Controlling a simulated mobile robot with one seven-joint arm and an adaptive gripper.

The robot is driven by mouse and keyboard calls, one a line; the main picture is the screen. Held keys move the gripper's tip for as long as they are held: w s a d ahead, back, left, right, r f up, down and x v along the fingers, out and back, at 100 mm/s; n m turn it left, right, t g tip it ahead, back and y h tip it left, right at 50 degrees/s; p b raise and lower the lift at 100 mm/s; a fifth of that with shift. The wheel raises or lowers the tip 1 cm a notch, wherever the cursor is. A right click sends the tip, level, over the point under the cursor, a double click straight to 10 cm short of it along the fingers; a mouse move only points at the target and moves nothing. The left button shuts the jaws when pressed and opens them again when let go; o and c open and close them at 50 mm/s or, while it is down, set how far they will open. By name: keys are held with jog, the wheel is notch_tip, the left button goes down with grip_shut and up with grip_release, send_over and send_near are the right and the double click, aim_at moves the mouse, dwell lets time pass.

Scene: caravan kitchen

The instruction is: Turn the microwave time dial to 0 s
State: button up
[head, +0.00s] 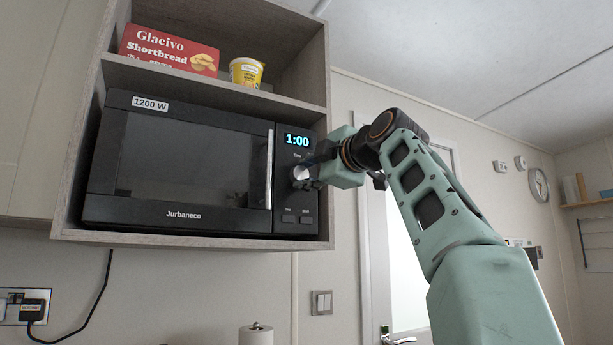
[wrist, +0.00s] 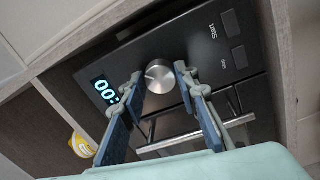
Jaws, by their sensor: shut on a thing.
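The black microwave (head: 190,160) stands in a wooden wall cabinet, door closed. Its display (head: 297,141) reads 1:00. The round silver time dial (head: 300,173) is on the control panel below the display. The display (wrist: 106,92) shows rotated and partly hidden behind a finger in the wrist view. In the head view my gripper (head: 310,176) reaches the panel from the right and its fingertips are hard to make out.
The door handle (head: 269,168) is left of the dial. Two buttons (head: 297,218) are below it. A red shortbread box (head: 169,50) and a yellow cup (head: 246,72) are on the shelf above. The cabinet's side wall (head: 325,120) is close to my gripper on the right.

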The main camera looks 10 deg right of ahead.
jog(key=n, duration=0.5)
jog(key=shift+r, duration=0.15)
jog(key=shift+n+y, duration=0.5)
jog(key=shift+n, duration=1.5)
jog(key=o, duration=1.1)
jog(key=shift+o, duration=0.2)
jog(key=shift+s+d, duration=0.4)
jog(key=shift+s, duration=0.15)
jog(key=r+v, duration=0.1)
jog(key=v, duration=0.9)
jog(key=shift+s+f, duration=0.35)
jog(key=shift+f, duration=0.05)
